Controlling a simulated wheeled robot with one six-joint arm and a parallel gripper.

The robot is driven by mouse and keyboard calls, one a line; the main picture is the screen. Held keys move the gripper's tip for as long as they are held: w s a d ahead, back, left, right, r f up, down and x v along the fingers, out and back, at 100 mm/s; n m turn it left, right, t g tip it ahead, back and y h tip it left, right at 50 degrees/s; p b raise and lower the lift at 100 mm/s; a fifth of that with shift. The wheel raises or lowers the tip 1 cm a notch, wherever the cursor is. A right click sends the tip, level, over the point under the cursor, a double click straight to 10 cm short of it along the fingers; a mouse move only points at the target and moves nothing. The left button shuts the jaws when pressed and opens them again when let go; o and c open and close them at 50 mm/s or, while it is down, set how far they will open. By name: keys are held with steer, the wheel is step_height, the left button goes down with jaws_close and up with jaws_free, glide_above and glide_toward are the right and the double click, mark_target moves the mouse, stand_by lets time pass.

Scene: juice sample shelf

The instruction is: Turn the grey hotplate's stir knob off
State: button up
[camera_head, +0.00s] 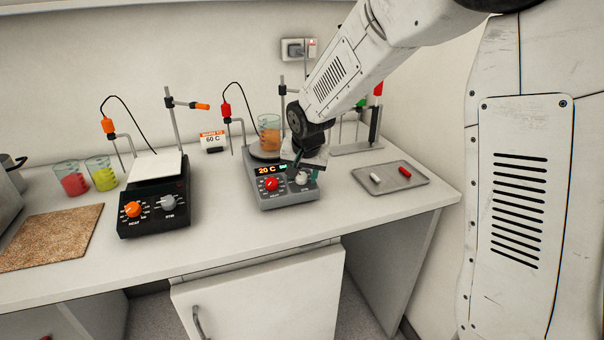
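The grey hotplate (287,197) stands on the bench in the middle of the head view. Its display reads 20 C. A red knob (271,184) is on the left of its front panel, and the pale grey stir knob (302,178) is on the right. My gripper (306,168) is over the right side of this panel, at or just above the stir knob. I cannot tell whether it touches the knob. The fingers are small and dark, and their gap is unclear. My gripper and wrist hide part of the hotplate's right rear.
A beaker of orange liquid (269,132) stands on the grey hotplate. A black hotplate (155,206) is to the left, with two beakers beyond it. A tray (416,181) with two small bars lies to the right. Stands and probes rise behind. The front bench edge is clear.

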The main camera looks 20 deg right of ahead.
steer(key=c, duration=0.7)
steer(key=shift+c, duration=0.2)
steer(key=shift+n, duration=0.5)
steer(key=n, duration=0.4)
steer(key=shift+d+n+y, duration=0.15)
steer(key=shift+n+y, duration=0.15)
steer(key=shift+n, duration=0.1)
steer(key=n, duration=0.6)
steer(key=shift+d+y, duration=0.1)
steer(key=shift+y, duration=0.3)
steer(key=shift+n, duration=0.3)
steer(key=o, duration=1)
